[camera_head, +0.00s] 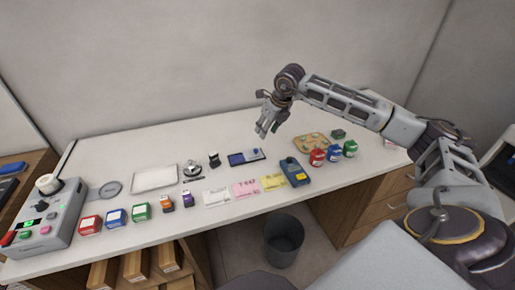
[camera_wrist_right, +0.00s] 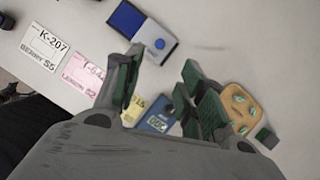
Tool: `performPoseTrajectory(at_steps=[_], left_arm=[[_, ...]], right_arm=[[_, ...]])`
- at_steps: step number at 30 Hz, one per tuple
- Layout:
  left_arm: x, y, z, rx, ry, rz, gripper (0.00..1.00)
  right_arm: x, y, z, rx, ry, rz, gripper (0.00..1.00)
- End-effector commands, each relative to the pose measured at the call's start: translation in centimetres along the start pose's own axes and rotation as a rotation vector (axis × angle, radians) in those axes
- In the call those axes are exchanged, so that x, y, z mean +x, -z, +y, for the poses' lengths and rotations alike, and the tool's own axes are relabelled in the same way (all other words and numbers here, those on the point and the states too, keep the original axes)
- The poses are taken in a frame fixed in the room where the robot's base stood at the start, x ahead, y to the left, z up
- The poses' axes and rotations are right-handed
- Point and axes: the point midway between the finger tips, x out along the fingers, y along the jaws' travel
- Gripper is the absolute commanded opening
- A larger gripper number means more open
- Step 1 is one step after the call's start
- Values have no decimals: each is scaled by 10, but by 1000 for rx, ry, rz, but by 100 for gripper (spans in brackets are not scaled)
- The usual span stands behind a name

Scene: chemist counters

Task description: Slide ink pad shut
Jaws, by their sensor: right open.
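The ink pad (camera_head: 246,157) lies on the white counter, a flat tray with a blue pad surface exposed on its left part and a pale lid with a blue knob on its right part. In the right wrist view the ink pad (camera_wrist_right: 143,32) is ahead of the fingers, at the top, with the blue surface bare beside the grey lid. My right gripper (camera_head: 268,129) is open and empty, in the air above and a little right of the ink pad. Its two fingers (camera_wrist_right: 160,75) are spread apart in the wrist view. My left gripper is not in view.
Paper slips (camera_head: 245,189) and a blue handheld device (camera_head: 294,172) lie in front of the pad. A dark stamp (camera_head: 214,160) and a bell (camera_head: 193,169) stand left. Counter behind the pad is clear.

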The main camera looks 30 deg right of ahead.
Motion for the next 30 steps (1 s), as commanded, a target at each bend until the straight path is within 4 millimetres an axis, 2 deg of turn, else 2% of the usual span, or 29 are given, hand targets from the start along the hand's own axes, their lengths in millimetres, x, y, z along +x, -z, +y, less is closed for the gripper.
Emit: performPoseTrajectory(at_steps=[8,22,30], left_arm=[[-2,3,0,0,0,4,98],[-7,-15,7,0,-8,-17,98],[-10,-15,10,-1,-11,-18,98]], right_arm=[[22,0,0,-1,-1,2,40],[84,1,1,0,-1,2,40],[117,0,0,-1,-1,2,40]])
